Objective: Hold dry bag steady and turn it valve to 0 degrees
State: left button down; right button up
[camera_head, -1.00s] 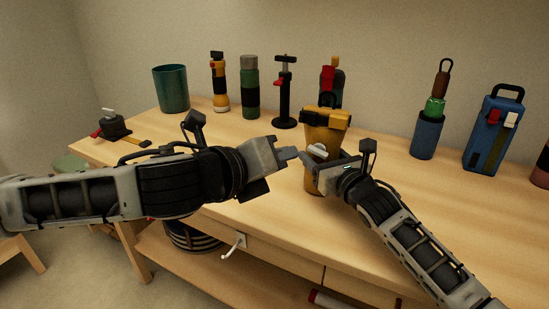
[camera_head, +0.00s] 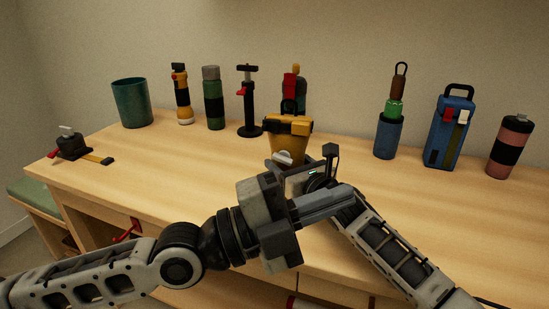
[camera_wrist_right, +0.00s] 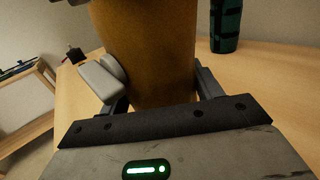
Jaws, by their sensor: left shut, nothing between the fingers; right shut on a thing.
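The dry bag (camera_head: 289,147) is a tapered orange-yellow bag with a black and yellow top, standing upright on the workbench. A light grey valve (camera_head: 283,158) sticks out of its front; in the right wrist view the valve (camera_wrist_right: 103,78) is on the bag's left side. My right gripper (camera_wrist_right: 160,95) is shut on the dry bag (camera_wrist_right: 150,45), a finger on either side low on its body. My left gripper (camera_head: 345,195) is shut and empty. It is nearer the camera, hiding the bag's lower part and much of the right gripper. The valve's exact angle is unclear.
Behind the bag stand a teal cup (camera_head: 131,103), yellow flashlight (camera_head: 182,95), green bottle (camera_head: 213,98), black pump (camera_head: 248,105) and red-black tool (camera_head: 293,88). To the right are a blue holder (camera_head: 388,135), blue box (camera_head: 448,130) and pink bottle (camera_head: 510,147). The left bench top is mostly clear.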

pick_arm(q)
jog(key=w+a+r+n+t+y, duration=0.1)
jog(key=w+a+n+t, duration=0.3)
jog(key=n+t, duration=0.55)
jog(key=n+t+y, duration=0.5)
jog(key=n+y, duration=0.7)
jog(key=n, duration=0.1)
send_near(283, 143)
jog(key=w+d+r, duration=0.1)
jog(key=r, duration=0.1)
jog(key=w+r, duration=0.1)
jog(key=w, duration=0.1)
jog(key=w+d+r, duration=0.1)
jog(key=r, duration=0.1)
jog(key=shift+w+d+r, duration=0.3)
jog(key=shift+w+d, duration=0.05)
jog(key=shift+w, duration=0.05)
jog(key=shift+w+a+f, duration=0.1)
jog(key=shift+a+f, duration=0.05)
jog(key=shift+f, duration=0.45)
jog(key=shift+w+a+f, duration=0.1)
jog(key=shift+a+f, duration=0.1)
jog(key=shift+f, duration=0.45)
jog(key=shift+a+f, duration=0.25)
jog(key=shift+f, duration=0.45)
